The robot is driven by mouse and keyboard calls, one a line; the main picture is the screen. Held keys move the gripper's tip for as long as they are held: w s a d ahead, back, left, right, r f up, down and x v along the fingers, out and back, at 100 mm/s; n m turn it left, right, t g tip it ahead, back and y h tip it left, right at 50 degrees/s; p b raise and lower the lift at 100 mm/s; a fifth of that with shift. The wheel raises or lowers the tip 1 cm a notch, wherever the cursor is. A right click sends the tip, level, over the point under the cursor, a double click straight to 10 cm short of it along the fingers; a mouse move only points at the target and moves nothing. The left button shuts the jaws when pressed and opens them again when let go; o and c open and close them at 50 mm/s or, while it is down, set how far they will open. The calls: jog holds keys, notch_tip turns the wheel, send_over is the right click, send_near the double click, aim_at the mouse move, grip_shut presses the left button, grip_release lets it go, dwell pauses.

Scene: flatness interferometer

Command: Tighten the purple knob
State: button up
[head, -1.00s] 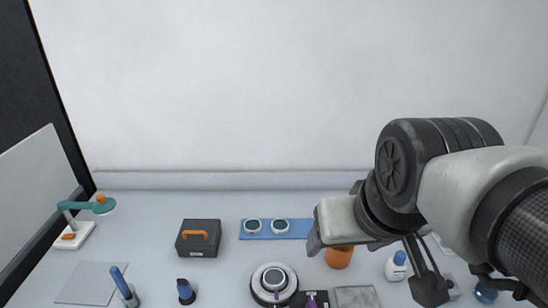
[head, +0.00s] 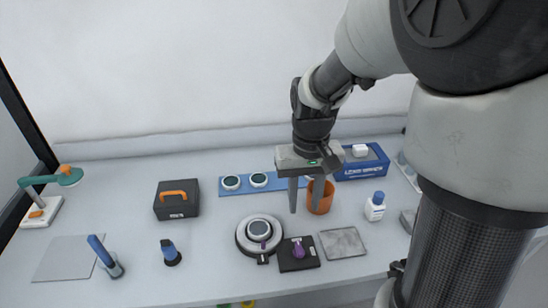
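A purple knob (head: 299,248) sits upright on a black square block (head: 290,265) near the front middle of the table. A smaller purple piece (head: 263,245) shows at the front of the round white and dark instrument (head: 242,237) to its left. I cannot tell from its size whether that piece is also a knob. My gripper (head: 305,212) points down above the table, with its two fingers apart and nothing between them. It is above and behind the purple knob in the picture, not touching it.
An orange cup (head: 322,198) stands close to my gripper's right finger. A grey plate (head: 342,243) lies right of the black block, and a white bottle (head: 375,207) stands farther right.

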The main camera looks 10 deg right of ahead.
aim_at(299, 247)
notch_tip(299, 247, down, 17)
jog(key=shift+r+b, duration=0.1)
jog(key=shift+b, duration=0.7)
grip_shut()
